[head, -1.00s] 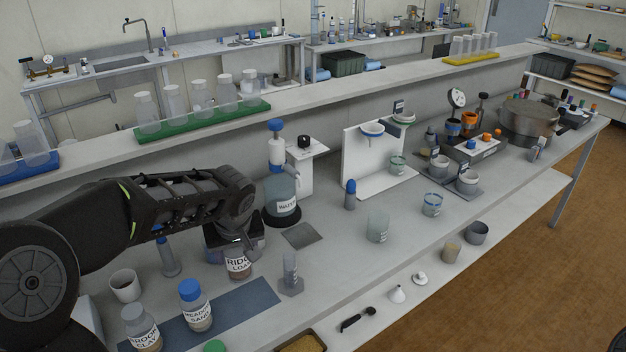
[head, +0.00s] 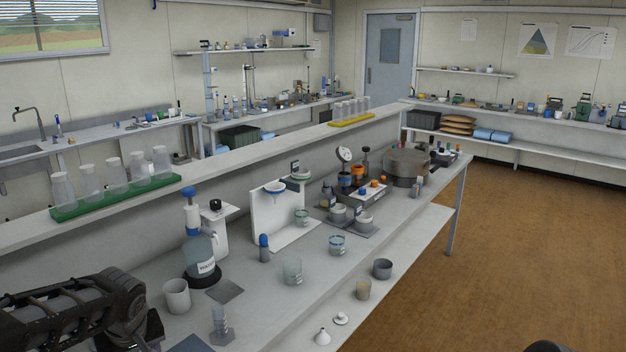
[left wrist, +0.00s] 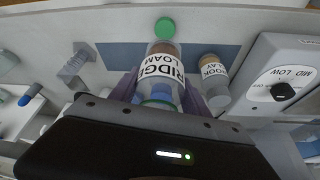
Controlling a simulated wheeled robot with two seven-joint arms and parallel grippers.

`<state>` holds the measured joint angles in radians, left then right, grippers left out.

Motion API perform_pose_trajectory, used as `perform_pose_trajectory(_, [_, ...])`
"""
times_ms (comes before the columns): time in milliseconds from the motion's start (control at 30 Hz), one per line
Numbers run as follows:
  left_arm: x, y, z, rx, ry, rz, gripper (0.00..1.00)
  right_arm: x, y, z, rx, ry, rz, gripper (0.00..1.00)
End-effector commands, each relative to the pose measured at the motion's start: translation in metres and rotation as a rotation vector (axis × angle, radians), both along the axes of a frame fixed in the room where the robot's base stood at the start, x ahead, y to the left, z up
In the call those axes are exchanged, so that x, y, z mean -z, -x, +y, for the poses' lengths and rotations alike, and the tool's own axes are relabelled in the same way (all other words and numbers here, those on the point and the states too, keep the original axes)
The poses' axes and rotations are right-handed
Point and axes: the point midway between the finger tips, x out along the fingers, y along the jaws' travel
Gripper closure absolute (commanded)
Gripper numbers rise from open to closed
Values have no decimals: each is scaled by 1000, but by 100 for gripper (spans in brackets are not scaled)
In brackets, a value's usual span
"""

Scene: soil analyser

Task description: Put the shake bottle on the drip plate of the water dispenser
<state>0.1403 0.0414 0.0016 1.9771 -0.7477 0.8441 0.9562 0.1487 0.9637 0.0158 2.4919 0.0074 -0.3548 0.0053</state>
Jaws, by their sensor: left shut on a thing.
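The shake bottle, a clear bottle labelled RIDGE LOAM (left wrist: 160,70) with brown soil at its far end, shows in the left wrist view. My left gripper (left wrist: 163,88) is shut on it, one finger on each side. The bottle's near end is partly hidden by the gripper body. In the head view only my left forearm shows at lower left, and the bottle is out of view. The water dispenser (head: 202,258), with a blue pump top, stands right of that arm. Its flat grey drip plate (head: 225,291) lies in front and is empty. My right gripper is not in view.
A white cup (head: 177,297) and a clear measuring cylinder (head: 221,327) stand close to the drip plate. A glass beaker (head: 292,271) stands to its right. The BROOK CLAY bottle (left wrist: 214,80) is beside the held bottle. A box with a dial (left wrist: 290,55) is at right.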

Motion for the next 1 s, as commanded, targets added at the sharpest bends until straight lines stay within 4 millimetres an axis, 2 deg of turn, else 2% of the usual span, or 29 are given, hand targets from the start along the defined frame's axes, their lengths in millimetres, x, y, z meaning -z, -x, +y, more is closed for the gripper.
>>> perform_pose_trajectory(200, [-1, -8, -5, 77, 0, 0, 88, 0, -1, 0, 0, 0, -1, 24])
perform_pose_trajectory(367, [4, -19, -26, 200, 0, 1, 88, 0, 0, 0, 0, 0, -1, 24])
perform_pose_trajectory(533, [16, -31, -60, 358, 0, 2, 88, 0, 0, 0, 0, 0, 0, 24])
perform_pose_trajectory(700, [32, -39, -104, 526, 0, 2, 88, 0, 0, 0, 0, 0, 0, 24])
perform_pose_trajectory(900, [51, -38, -154, 672, -1, 2, 88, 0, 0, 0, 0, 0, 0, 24])
perform_pose_trajectory(1000, [58, -36, -168, 703, -1, 2, 88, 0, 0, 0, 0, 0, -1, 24])
